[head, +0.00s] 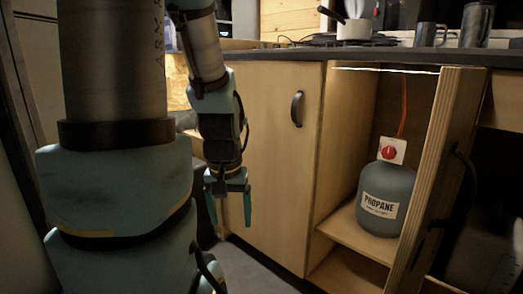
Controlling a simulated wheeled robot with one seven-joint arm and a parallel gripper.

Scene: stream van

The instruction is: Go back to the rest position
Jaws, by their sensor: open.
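My gripper (229,208) hangs downward left of the middle in the head view. Its two green fingers are apart and nothing shows between them. It is in front of a closed wooden cabinet door (277,150) with a dark handle, apart from the propane bottle. My own arm fills much of the left side and hides what lies behind it.
A grey propane bottle (386,197) with a red knob (389,152) and a red hose stands in an open cabinet compartment. The open cabinet door (436,170) juts toward me. Above is a dark counter (290,55) with a pot (354,29) and mugs (428,35).

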